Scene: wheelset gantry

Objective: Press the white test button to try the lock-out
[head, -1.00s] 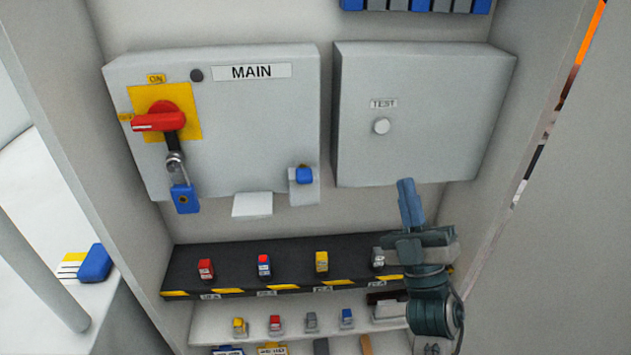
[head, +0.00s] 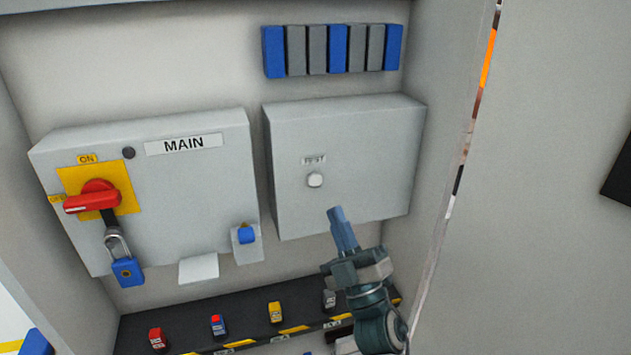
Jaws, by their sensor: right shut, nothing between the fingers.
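The white test button (head: 315,180) is a small round knob under a TEST label on the grey box at the right. My right gripper (head: 338,214) is below and slightly right of the button, fingers pointing up, shut and empty. It appears apart from the button. On the MAIN box (head: 205,185) at the left, a red rotary handle (head: 92,198) on a yellow plate points left toward the OFF label. A blue padlock (head: 127,271) hangs by its shackle below the handle. My left gripper is not in view.
A row of blue and grey modules (head: 335,48) is above the test box. A black shelf (head: 185,313) with several small coloured padlocks runs below. A blue item on a bracket (head: 246,236) is at the MAIN box's lower right. Cabinet walls stand on both sides.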

